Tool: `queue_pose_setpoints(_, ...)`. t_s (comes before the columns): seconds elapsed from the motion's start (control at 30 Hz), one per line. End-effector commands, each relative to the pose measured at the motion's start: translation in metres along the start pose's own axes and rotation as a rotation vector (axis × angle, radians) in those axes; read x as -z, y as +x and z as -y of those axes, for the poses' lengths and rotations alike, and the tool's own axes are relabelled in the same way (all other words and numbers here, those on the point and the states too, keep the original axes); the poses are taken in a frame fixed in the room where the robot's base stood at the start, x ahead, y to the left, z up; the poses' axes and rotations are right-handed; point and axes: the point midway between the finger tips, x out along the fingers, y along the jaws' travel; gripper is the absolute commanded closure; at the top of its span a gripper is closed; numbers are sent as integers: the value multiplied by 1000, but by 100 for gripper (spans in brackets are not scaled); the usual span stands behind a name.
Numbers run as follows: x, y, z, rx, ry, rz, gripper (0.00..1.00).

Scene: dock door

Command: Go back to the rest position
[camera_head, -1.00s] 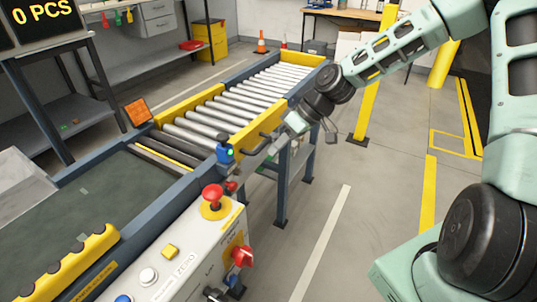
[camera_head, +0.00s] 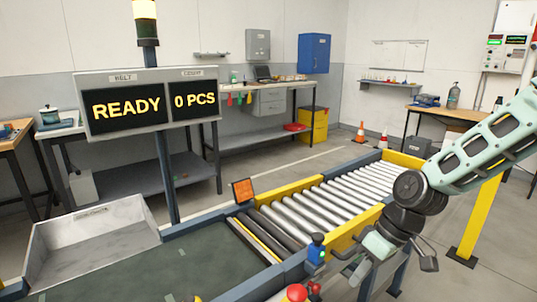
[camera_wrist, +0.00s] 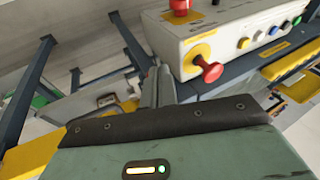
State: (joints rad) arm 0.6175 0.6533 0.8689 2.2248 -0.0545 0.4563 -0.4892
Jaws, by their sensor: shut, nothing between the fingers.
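My gripper (camera_head: 358,272) hangs at the near side of the roller conveyor (camera_head: 335,206), low in the head view and pointing down-left. It is shut and empty, and apart from the panel controls. In the wrist view its closed fingers (camera_wrist: 158,88) show in front of the control panel (camera_wrist: 235,35). A red rotary knob (camera_wrist: 208,70) on a yellow plate is just right of the fingers. The red mushroom button (camera_head: 297,292) shows at the bottom edge of the head view.
The sign (camera_head: 148,103) reads READY and 0 PCS. A yellow post (camera_head: 476,215) stands at right. Floor beyond the conveyor is partly open.

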Motion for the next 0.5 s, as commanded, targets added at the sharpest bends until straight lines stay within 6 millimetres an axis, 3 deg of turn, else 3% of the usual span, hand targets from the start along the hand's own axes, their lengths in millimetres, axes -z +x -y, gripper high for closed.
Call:
queue_pose_setpoints(0.03, -2, -10, 26, -33, -19, 57, 100)
queue_pose_setpoints(0.1, -10, -16, 52, -74, -24, 120, 100)
queue_pose_setpoints(0.5, -60, -85, 183, -309, -18, 240, 100)
